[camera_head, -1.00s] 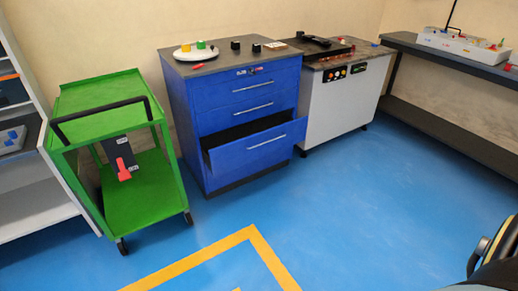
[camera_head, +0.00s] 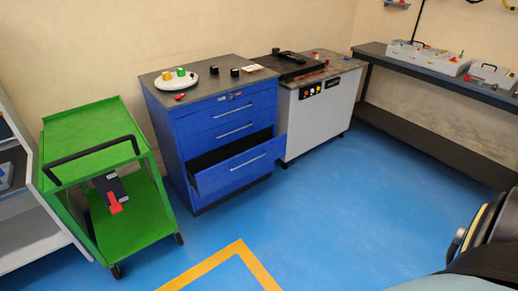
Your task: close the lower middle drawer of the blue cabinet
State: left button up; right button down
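The blue cabinet (camera_head: 188,148) stands against the back wall. Its open drawer (camera_head: 240,169), the lowest one I can see, sticks out at the front with a light bar handle (camera_head: 248,161) and a dark inside. The drawers above it (camera_head: 233,124) are shut. Neither gripper shows in the view. A dark rounded part with a yellowish edge at the lower right seems to be part of my own body.
A green trolley (camera_head: 100,112) stands left of the cabinet, and a white machine (camera_head: 322,118) stands close on its right. A grey bench (camera_head: 436,73) runs along the right. The blue floor (camera_head: 330,215) before the cabinet is clear.

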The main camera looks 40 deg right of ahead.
aim_at(207, 181)
jog(key=z, duration=0.8)
jog(key=i, duration=0.8)
jog(key=z, duration=0.9)
jog(key=i, duration=1.35)
jog(key=u, duration=1)
jog(key=i, duration=0.65)
jog(key=u, duration=0.6)
